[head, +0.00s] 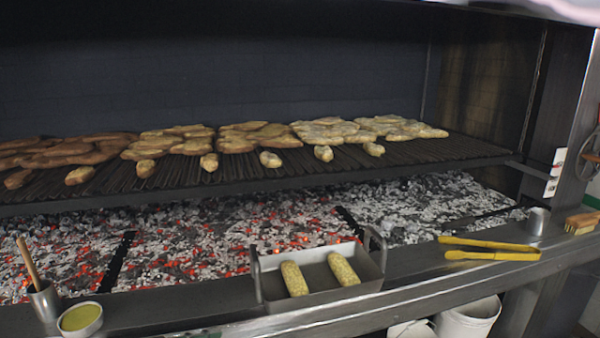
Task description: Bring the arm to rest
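Neither of my grippers shows in the head view, and no clear part of either arm shows. A metal tray (318,299) with upright handles stands on the front ledge of the grill. Two speckled, sausage-like pieces lie in it, the left piece (294,279) and the right piece (343,269). Yellow tongs (490,249) lie on the ledge to the right of the tray.
Flat pieces of food (330,132) cover much of the grill grate (240,183), above glowing coals (230,240). A cup with a wooden-handled tool (44,301) and a bowl of yellow-green liquid (80,318) stand front left. A brush (581,223) and metal cup (538,220) are at right.

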